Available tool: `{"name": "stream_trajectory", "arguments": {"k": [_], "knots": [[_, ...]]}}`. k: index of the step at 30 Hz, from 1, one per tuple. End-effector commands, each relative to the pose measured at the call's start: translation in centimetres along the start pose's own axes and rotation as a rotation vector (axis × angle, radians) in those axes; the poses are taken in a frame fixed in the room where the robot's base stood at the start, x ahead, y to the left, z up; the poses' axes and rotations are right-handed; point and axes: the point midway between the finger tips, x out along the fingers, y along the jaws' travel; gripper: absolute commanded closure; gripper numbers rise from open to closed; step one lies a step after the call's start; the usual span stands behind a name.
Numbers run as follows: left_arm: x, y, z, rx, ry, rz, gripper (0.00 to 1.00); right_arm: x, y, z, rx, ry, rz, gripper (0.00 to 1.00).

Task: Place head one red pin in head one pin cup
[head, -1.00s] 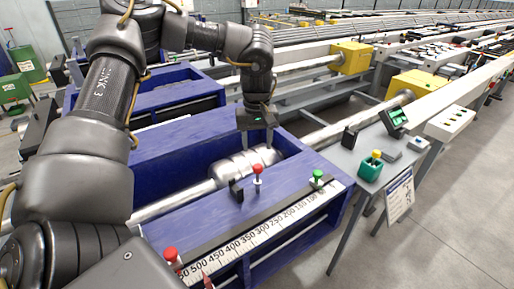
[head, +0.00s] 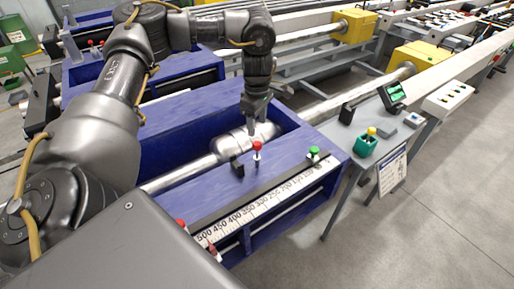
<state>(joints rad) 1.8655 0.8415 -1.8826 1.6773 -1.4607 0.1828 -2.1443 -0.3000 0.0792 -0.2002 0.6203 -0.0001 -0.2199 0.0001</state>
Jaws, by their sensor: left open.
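A red-topped pin (head: 257,149) stands upright on the blue bench top (head: 215,195), beside a small black block (head: 237,167). My left gripper (head: 252,132) is open and points down over the silver cylinder, just behind the red pin in the picture; I cannot tell whether they touch. A teal cup (head: 364,147) with a yellow-topped piece in it stands on the grey side table, to the right; it looks like the pin cup. Another red pin (head: 181,224) stands at the near left end of the scale. My right gripper is not in view.
A green-topped pin (head: 313,153) stands at the scale's right end. A silver cylinder (head: 231,143) on a shaft lies in the bench trough. A small screen (head: 392,93) and a black upright block (head: 347,113) stand near the cup. The floor at right is clear.

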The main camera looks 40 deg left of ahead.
Motion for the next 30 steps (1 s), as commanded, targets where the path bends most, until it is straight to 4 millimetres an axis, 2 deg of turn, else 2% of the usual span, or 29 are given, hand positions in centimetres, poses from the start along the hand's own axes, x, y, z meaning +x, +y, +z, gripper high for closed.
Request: {"name": "stream_trajectory", "arguments": {"k": [1,6,15,25,30], "knots": [[1.2,-0.1,-0.1,-0.001,0.000,-0.007,0.46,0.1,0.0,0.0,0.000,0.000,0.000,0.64],[3.5,-0.1,0.0,0.000,-0.001,-0.004,0.46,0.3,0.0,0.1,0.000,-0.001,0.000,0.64],[4.6,-0.1,0.0,0.001,0.000,-0.003,0.46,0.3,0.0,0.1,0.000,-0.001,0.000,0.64],[8.7,-0.4,0.3,0.000,0.000,-0.005,0.46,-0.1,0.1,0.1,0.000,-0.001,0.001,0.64],[9.5,-0.3,0.3,0.001,0.000,-0.002,0.46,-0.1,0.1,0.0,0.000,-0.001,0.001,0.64]]}}
